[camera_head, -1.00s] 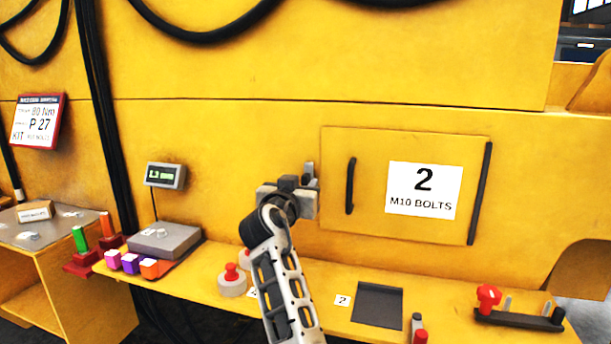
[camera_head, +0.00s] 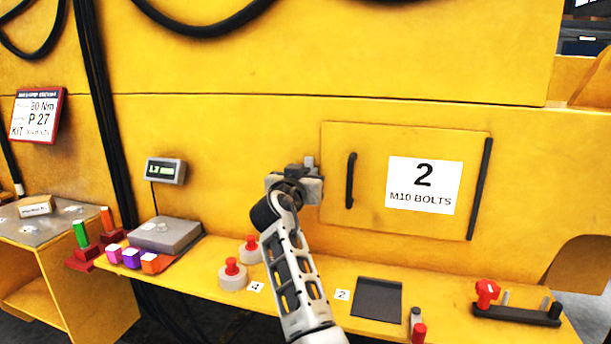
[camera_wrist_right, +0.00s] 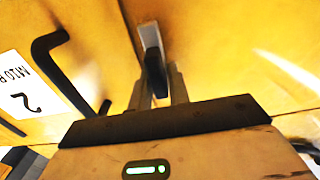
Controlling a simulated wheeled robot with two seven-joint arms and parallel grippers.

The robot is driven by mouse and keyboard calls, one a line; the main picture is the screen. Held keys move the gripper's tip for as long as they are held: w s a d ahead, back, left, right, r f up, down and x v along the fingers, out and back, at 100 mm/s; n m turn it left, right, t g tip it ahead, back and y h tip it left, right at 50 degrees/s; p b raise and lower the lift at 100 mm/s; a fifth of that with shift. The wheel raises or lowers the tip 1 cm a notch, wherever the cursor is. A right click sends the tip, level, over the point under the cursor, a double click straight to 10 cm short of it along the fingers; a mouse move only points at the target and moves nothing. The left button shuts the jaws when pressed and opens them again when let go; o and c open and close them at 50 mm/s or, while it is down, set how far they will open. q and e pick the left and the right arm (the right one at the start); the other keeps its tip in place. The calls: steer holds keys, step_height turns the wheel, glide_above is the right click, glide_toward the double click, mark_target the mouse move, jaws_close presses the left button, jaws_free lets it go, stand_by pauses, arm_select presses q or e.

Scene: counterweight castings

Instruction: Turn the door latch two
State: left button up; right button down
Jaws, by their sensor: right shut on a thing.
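Door 2 (camera_head: 335,210) is a yellow panel with a white label reading "2 M10 BOLTS" (camera_head: 423,186). It looks closed. A black bar handle (camera_head: 351,181) stands on its left side; the handle also shows in the right wrist view (camera_wrist_right: 62,75). The latch, a dark lever on a light grey plate (camera_wrist_right: 152,62), sits at the door's left edge; in the head view mostly the top of its plate (camera_head: 309,161) shows. My right gripper (camera_wrist_right: 160,88) is shut on the latch lever, its fingers on both sides of it. My left gripper is not in view.
Below the door a yellow shelf carries red push buttons (camera_head: 232,275), a dark square pad (camera_head: 377,299) and a red-knobbed fixture (camera_head: 487,293). A scale (camera_head: 165,235) and coloured cubes (camera_head: 131,258) are at left. The panel above the door is clear.

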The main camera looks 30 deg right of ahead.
steer(key=shift+n, duration=0.3)
steer(key=n, duration=0.3)
steer(key=shift+w+a+n+p, duration=0.15)
steer(key=shift+n+p, duration=0.15)
steer(key=shift+p, duration=0.05)
arm_select(q)
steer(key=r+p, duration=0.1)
steer(key=p, duration=0.1)
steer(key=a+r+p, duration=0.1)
steer(key=p, duration=0.1)
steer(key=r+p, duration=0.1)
steer(key=p, duration=0.1)
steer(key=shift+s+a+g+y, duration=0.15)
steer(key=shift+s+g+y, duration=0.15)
arm_select(e)
steer(key=n, duration=0.4)
steer(key=f+n, duration=0.1)
steer(key=n, duration=0.8)
steer(key=shift+w+a+f+n, duration=0.15)
steer(key=shift+w+a+n, duration=0.1)
steer(key=shift+w+n, duration=0.05)
steer(key=shift+f, duration=0.1)
steer(key=c, duration=1.4)
jaws_free()
steer(key=shift+c, duration=0.2)
